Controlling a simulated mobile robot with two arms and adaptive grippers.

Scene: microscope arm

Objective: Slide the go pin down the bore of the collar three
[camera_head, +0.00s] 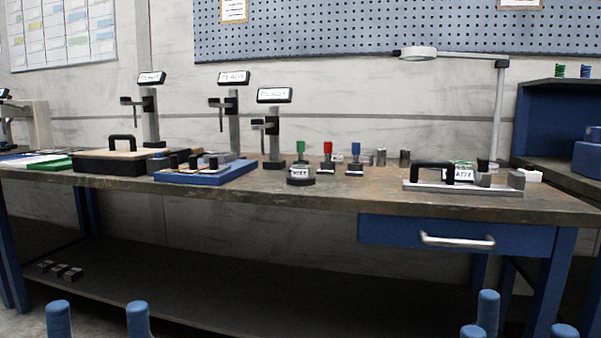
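Three small upright pieces with coloured tops stand at mid-bench: green (300,147), red (328,149) and blue (355,150). The green one may be the go pin; no marking tells. Small grey metal cylinders (381,157) stand just right of them, with a darker one (405,158) beside; these may be collars, but which is collar three I cannot tell. My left gripper (98,320) shows only blue fingertips, spread apart, at the bottom left. My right gripper (526,322) shows blue fingertips at the bottom right, spread and empty. Both are low in front of the bench, far from the pieces.
The workbench (330,190) carries a blue tray (232,174), a black-handled case (108,167), several stands with displays (274,96), a small round display unit (300,178), a grey handled fixture (420,186) and a lamp (497,110). A blue drawer (455,237) hangs below.

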